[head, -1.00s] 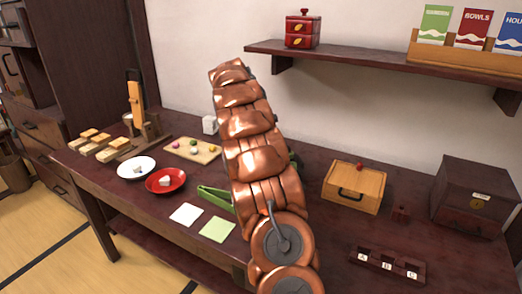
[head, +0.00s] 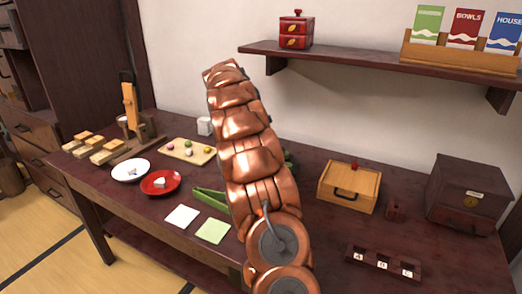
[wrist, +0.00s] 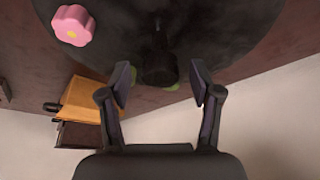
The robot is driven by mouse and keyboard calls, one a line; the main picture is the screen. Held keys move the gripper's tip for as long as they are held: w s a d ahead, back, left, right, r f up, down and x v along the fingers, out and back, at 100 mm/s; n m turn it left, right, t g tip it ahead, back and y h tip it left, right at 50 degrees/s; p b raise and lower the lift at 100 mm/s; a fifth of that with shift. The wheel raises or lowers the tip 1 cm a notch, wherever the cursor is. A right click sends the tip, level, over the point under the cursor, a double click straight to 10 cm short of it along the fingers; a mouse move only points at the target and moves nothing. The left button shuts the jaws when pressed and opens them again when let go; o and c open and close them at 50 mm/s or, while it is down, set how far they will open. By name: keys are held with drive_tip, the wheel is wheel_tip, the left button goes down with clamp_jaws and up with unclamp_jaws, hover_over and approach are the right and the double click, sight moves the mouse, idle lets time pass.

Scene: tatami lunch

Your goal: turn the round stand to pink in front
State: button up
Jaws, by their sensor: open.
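The round stand (wrist: 225,25) is a dark disc that fills the top of the wrist view. A pink flower-shaped piece (wrist: 73,25) with a yellow centre lies on it at the upper left. A black knob (wrist: 158,70) stands out near the disc's lower edge, with green bits partly hidden behind it. My gripper (wrist: 160,78) is open, one finger on each side of the knob, with gaps showing on both sides. In the head view my arm hides most of the stand and the gripper.
A wooden box (head: 349,187) and a dark chest (head: 468,195) stand right of my arm. A slotted holder (head: 383,263) is at the front right. Left are green tongs (head: 211,198), a red plate (head: 174,184) and a white plate (head: 118,172). A wall shelf (head: 375,68) hangs behind.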

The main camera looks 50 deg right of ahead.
drive_tip(key=v, duration=0.7)
idle(0.3)
drive_tip(key=shift+a+r, duration=0.15)
idle(0.4)
drive_tip(key=s+a+f+n, duration=0.1)
drive_tip(key=s+a+n, duration=0.25)
drive_tip(key=a, duration=0.45)
drive_tip(key=s+a+n+y, duration=0.1)
drive_tip(key=s+a+n, duration=0.1)
drive_tip(key=a+n, duration=0.5)
drive_tip(key=s+a+f+n, duration=0.1)
drive_tip(key=s+a+n, duration=0.1)
drive_tip(key=a, duration=0.8)
drive_tip(key=s+a+f+n+y, duration=0.1)
drive_tip(key=s+a+f+n, duration=0.45)
drive_tip(key=s+a, duration=0.45)
drive_tip(key=s+a+f+n+y, duration=0.2)
drive_tip(key=s+a+f+n, duration=0.3)
drive_tip(key=s+a, duration=0.55)
wheel_tip(320, 180, up, 24)
drive_tip(key=s+d+n+p, duration=0.1)
drive_tip(key=s+p, duration=0.1)
drive_tip(key=p, duration=1.9)
drive_tip(key=shift+s+d+n+t+p, duration=0.3)
drive_tip(key=shift+s+p, duration=0.05)
